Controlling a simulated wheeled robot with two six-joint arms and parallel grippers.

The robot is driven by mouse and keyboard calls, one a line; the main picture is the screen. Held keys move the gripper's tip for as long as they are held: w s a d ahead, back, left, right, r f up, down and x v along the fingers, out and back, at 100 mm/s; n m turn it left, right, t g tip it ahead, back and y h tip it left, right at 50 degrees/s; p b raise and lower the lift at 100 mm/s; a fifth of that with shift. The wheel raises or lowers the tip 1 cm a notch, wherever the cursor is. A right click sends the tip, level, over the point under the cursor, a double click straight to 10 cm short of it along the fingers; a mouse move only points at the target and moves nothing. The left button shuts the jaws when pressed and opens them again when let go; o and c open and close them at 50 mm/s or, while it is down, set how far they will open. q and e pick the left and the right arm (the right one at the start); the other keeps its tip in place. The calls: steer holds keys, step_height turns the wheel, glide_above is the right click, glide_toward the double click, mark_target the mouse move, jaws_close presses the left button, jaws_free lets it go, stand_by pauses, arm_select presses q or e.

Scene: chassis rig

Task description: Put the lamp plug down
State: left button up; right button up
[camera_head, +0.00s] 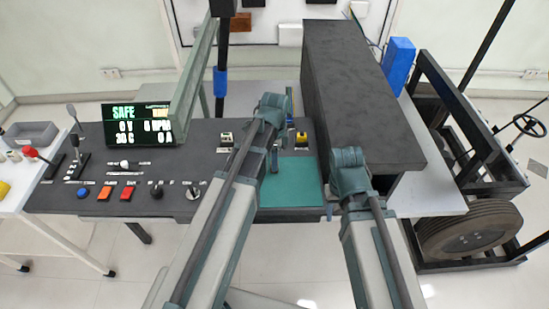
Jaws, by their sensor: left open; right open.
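I cannot pick out the lamp plug for certain; it is too small or hidden. My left gripper (275,160) is open and points down beside the upper left part of the green mat (300,190). Its arm covers part of the console, and I cannot see anything between its fingers. My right gripper (330,212) is open, small in view and mostly hidden by its own arm, near the right edge of the mat.
The dark console (60,195) carries buttons, knobs and a lit display (140,125) reading SAFE. A large black box (360,90) blocks the right side. The mat's middle is clear.

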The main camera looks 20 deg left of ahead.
arm_select(q)
steer(key=shift+r, duration=0.15)
step_height(320, 180, up, 12)
steer(key=p, duration=1.2)
steer(key=s+d+n+y, duration=0.1)
steer(key=s+d+n, duration=0.9)
steer(key=s, duration=0.5)
steer(key=shift+d+n, duration=0.25)
steer(key=shift+n, duration=0.35)
steer(key=shift+r, duration=0.1)
steer(key=shift+f+b, duration=0.6)
steer(key=shift+f, duration=0.15)
steer(key=shift+c, duration=0.3)
